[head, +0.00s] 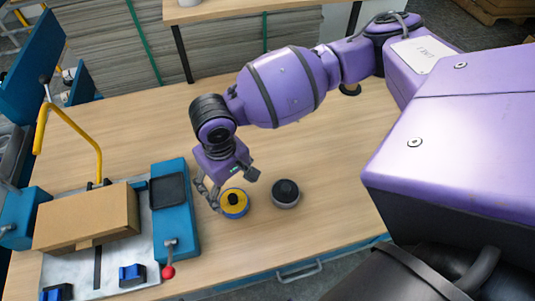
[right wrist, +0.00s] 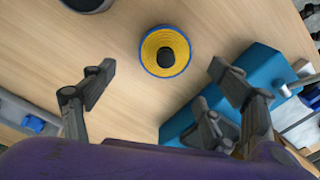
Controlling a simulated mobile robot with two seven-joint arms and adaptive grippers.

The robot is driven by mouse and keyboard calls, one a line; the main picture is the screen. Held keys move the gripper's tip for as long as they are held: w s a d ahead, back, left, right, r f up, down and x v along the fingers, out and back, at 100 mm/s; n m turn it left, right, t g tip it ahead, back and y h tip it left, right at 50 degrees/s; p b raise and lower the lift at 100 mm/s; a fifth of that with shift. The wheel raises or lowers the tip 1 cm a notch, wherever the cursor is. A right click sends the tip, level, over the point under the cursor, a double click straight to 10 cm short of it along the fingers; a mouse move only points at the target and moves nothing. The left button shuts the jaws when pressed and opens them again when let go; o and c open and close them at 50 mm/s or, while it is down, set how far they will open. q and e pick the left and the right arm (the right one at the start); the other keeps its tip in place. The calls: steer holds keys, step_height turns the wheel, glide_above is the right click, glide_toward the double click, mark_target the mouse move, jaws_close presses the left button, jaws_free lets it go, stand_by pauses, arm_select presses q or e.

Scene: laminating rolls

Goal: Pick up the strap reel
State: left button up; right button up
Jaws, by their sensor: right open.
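A yellow reel with a blue rim and a black hub (head: 235,203) lies flat on the wooden table, right of the blue machine. It also shows in the right wrist view (right wrist: 165,50), centred beyond the fingertips. My left gripper is not in view.
A blue strapping machine (head: 176,215) with a cardboard box (head: 87,217) on it and a red-knobbed lever (head: 168,270) stands close on the left. The table (head: 335,215) is clear to the right of the reels.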

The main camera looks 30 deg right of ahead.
mark_target(234, 196)
steer(key=f, duration=0.4)
steer(key=s+f, duration=0.1)
steer(key=f, duration=0.1)
steer(key=shift+f, duration=0.35)
